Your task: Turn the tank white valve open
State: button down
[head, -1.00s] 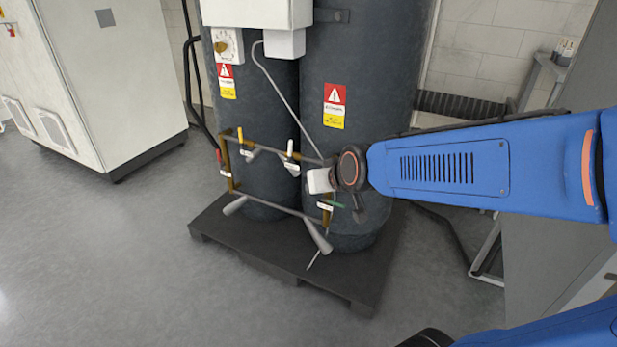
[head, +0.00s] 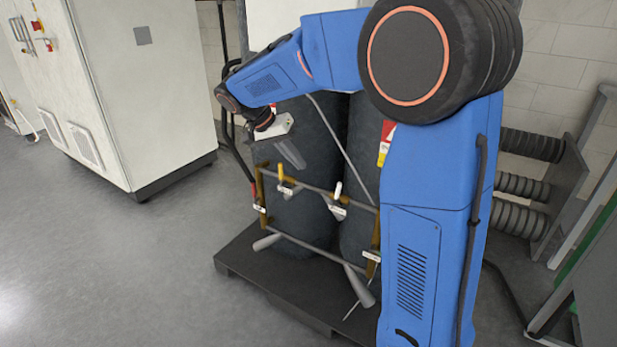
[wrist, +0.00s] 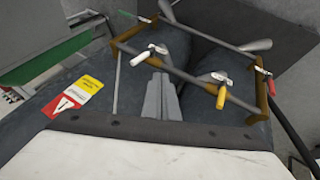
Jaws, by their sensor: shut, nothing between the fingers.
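The white valve handle (head: 338,190) stands upright on the pipe frame in front of the dark tanks. In the wrist view the white handle (wrist: 142,57) lies up and left of my gripper (wrist: 160,80). My gripper also shows in the head view (head: 300,163); it is shut and empty, above and left of the white handle and apart from it. The yellow handle (wrist: 221,97) is right of my fingers in the wrist view. The red handle (wrist: 271,88) is at the frame's far right there, and the green handle (wrist: 149,15) at the top left.
The brown and grey pipe frame (wrist: 205,29) stands close to the tanks (wrist: 35,100). A dark pallet (head: 270,287) lies under them. A pale cabinet (head: 150,110) stands at the left. Black corrugated hoses (head: 522,187) are at the right. The floor at front left is clear.

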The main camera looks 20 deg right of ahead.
send_near(339, 193)
jog(key=w+f, duration=0.4)
jog(key=w, duration=0.1)
jog(key=shift+s+d+f, duration=0.3)
jog(key=shift+s+d, duration=0.3)
jog(key=shift+s, duration=0.15)
jog(key=shift+s+d+f, duration=0.35)
jog(key=shift+s+d, duration=0.2)
jog(key=shift+s, duration=0.2)
jog(key=shift+d, duration=0.1)
